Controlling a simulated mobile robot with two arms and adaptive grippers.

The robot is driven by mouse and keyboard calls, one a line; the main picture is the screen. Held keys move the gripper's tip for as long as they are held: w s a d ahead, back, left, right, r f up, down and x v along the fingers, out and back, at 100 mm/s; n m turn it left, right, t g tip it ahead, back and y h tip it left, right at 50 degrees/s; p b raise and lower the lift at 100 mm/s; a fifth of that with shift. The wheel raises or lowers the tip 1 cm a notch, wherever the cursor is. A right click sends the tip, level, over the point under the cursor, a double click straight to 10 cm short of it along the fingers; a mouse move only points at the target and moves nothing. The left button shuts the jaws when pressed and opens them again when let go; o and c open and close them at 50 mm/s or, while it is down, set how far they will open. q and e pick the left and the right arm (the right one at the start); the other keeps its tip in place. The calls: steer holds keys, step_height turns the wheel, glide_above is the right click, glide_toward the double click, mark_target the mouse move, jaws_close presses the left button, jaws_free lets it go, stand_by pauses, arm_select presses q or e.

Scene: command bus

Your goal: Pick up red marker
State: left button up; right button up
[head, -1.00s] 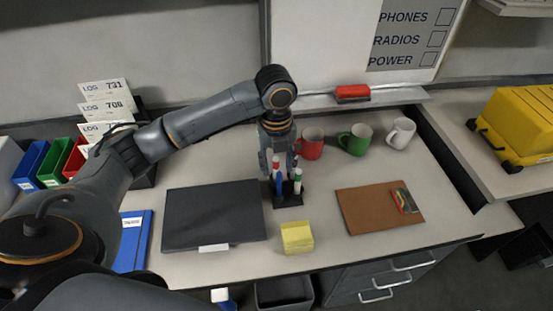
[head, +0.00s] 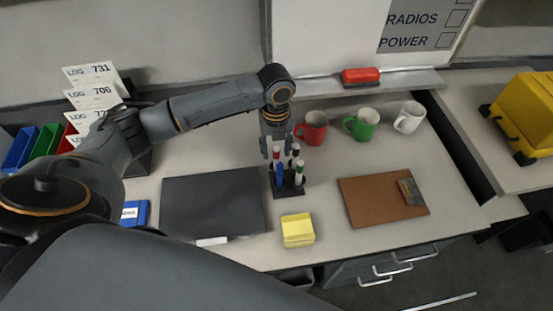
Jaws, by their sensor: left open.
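A dark marker holder (head: 286,188) stands on the desk, with several markers upright in it. The red marker (head: 276,153) shows a red cap at the back left of the holder, close to my gripper. Blue, green and black markers stand around it. My left gripper (head: 271,152) points down from above, just behind and over the holder, with its fingers open by the red marker. The arm and markers partly hide the fingertips, so I cannot tell whether they touch the marker. My right gripper is out of view.
Red (head: 313,128), green (head: 361,124) and white (head: 409,117) mugs stand behind and right of the holder. A black pad (head: 213,203) lies left, yellow notes (head: 298,230) in front, and a brown clipboard (head: 383,201) right. A red eraser (head: 361,76) sits on the whiteboard ledge.

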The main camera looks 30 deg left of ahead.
mark_target(276, 160)
arm_select(q)
step_height(276, 160, down, 4)
steer(key=shift+s+f+p, duration=0.1)
steer(key=shift+f+p, duration=0.1)
steer(key=shift+p, duration=0.45)
steer(key=shift+f, duration=0.35)
steer(key=shift+c, duration=0.7)
steer(key=c, duration=0.7)
jaws_close()
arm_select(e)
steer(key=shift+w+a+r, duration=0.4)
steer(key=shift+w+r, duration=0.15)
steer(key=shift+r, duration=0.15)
